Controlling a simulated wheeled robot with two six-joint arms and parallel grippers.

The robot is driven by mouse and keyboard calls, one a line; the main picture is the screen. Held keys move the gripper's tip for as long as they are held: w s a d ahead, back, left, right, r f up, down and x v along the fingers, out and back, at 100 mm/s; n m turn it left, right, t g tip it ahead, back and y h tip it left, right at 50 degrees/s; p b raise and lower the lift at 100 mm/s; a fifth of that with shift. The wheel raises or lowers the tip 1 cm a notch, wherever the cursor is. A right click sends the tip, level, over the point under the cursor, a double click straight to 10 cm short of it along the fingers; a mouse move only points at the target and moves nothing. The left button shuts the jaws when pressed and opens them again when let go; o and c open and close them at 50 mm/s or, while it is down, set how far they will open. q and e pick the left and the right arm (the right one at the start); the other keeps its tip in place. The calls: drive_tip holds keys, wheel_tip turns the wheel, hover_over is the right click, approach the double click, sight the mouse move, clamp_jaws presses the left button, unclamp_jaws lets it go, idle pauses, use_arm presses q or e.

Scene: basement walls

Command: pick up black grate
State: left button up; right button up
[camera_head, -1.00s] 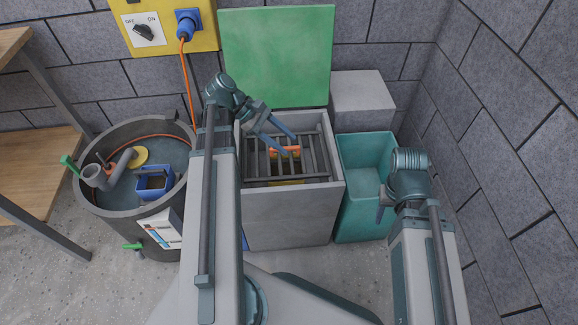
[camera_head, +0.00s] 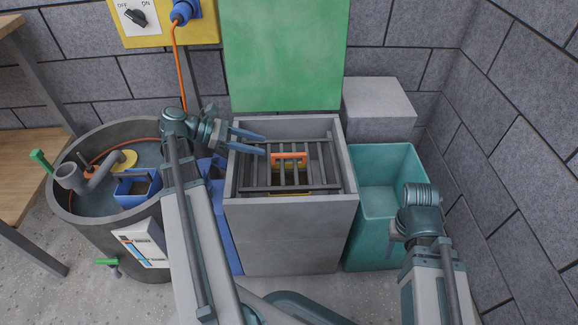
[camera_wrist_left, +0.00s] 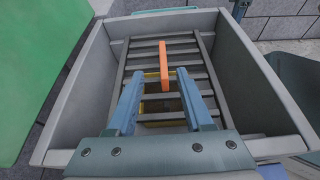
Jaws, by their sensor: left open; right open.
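The black grate (camera_head: 326,165) lies inside the open grey box (camera_head: 291,238), below its rim. An orange handle (camera_head: 291,157) stands up near the grate's middle. My left gripper (camera_head: 265,145) is open and empty, reaching in over the box's left side with its fingers pointing right toward the handle. In the left wrist view, my left gripper's fingers (camera_wrist_left: 160,75) are spread, with the orange handle (camera_wrist_left: 164,64) between and beyond them and the grate (camera_wrist_left: 145,56) behind. I cannot tell whether they touch the grate. My right gripper (camera_head: 393,248) is open and empty by the teal bin, partly hidden.
A green lid (camera_head: 286,50) stands upright behind the box. A teal bin (camera_head: 380,170) is close on the right, with a grey block (camera_head: 380,100) behind. A round tub (camera_head: 85,235) with pump parts and a blue container (camera_head: 217,180) are left. The stone wall bounds the right.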

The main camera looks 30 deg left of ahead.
sight(287, 154)
use_arm(q)
drive_tip(key=b+x, duration=0.1)
drive_tip(key=x, duration=0.4)
drive_tip(key=shift+w+d+f+b, duration=0.15)
drive_tip(key=shift+d+b, duration=0.15)
drive_tip(key=x, duration=0.1)
drive_tip(key=b+x, duration=0.1)
drive_tip(key=x, duration=0.1)
drive_tip(key=b+x, duration=0.1)
drive_tip(key=shift+d+f, duration=0.35)
drive_tip(key=shift+f, duration=0.1)
drive_tip(key=shift+d, duration=0.2)
clamp_jaws()
idle(0.7)
